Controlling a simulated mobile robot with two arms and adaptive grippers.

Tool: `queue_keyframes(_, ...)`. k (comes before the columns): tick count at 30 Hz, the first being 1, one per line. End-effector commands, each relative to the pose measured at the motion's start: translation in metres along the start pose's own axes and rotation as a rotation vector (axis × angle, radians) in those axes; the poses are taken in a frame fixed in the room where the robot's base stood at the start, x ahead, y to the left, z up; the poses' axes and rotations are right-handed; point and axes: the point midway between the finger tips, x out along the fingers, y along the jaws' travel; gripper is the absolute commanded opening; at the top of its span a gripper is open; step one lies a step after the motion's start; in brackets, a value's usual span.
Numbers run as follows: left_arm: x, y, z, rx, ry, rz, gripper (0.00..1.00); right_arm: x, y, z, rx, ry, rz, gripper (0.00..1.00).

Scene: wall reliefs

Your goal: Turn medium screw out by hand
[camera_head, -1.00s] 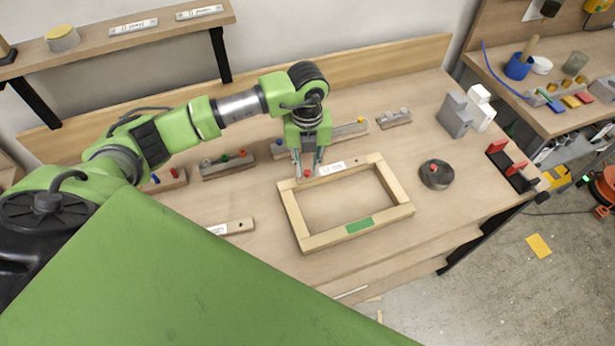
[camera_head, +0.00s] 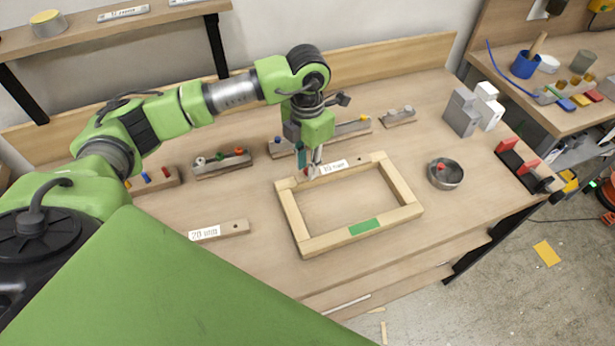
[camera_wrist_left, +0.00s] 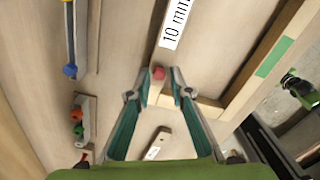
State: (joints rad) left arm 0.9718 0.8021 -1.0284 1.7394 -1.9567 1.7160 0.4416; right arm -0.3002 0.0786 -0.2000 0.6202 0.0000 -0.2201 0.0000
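A red screw head (camera_head: 306,173) stands at the back left corner of the wooden frame (camera_head: 290,215). The red head also shows in the left wrist view (camera_wrist_left: 158,72). My left gripper (camera_head: 309,172) points down over this corner. In the left wrist view its two fingertips (camera_wrist_left: 159,78) are on either side of the red head, with a narrow gap visible at each side. The screw's shaft is hidden. I cannot tell the screw's size from its head. My right gripper is not in view.
Screw racks (camera_head: 222,164) stand behind the frame. A round metal dish (camera_head: 452,178) with a red piece is at the right.

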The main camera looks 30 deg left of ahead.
Motion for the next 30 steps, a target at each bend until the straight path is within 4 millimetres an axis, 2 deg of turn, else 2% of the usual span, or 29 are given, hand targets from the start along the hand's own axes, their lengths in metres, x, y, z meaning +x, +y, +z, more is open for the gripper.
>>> queue_keyframes(1,0.004,0.001,0.001,0.058,-0.003,0.002,0.20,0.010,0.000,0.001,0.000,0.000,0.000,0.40)
queue_keyframes(11,0.003,0.001,0.000,0.283,-0.002,0.002,0.20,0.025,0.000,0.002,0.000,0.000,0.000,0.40)
queue_keyframes(16,0.005,0.001,0.000,0.514,-0.003,0.003,0.20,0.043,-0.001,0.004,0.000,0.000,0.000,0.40)
queue_keyframes(21,0.002,0.000,0.000,0.671,-0.001,0.002,0.20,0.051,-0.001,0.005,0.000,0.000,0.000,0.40)
queue_keyframes(29,0.000,0.000,0.000,0.695,-0.001,0.001,0.20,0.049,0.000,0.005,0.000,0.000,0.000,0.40)
queue_keyframes(30,0.000,0.000,0.000,0.695,-0.001,0.001,0.09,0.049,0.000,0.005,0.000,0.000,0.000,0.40)
